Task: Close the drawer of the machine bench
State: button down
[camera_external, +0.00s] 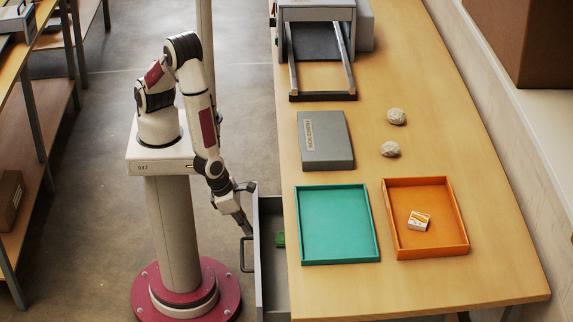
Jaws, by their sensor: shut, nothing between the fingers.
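The grey drawer (273,206) of the wooden machine bench (420,290) stands open, sticking out from the bench's left side under the teal tray. A dark handle (243,254) is on its front. A small green thing lies inside the drawer (281,240). My gripper (249,231) points down at the drawer's front, just above the handle. It is shut and holds nothing. I cannot tell whether its fingertips touch the drawer front. The part of the drawer under the bench top is hidden.
On the bench top are a teal tray (338,222), an orange tray (456,246) holding a small white-and-orange box (419,220), a grey box (325,140), two pale lumps (397,116) and the laminator (317,14).

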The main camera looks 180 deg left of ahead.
aim_at(267, 241)
jog(key=a, duration=0.9)
jog(key=shift+a, duration=0.75)
jog(key=shift+a+r, duration=0.1)
jog(key=shift+a, duration=0.05)
jog(key=shift+d, duration=2.4)
jog(key=shift+v, duration=4.9)
jog(key=shift+n, duration=0.3)
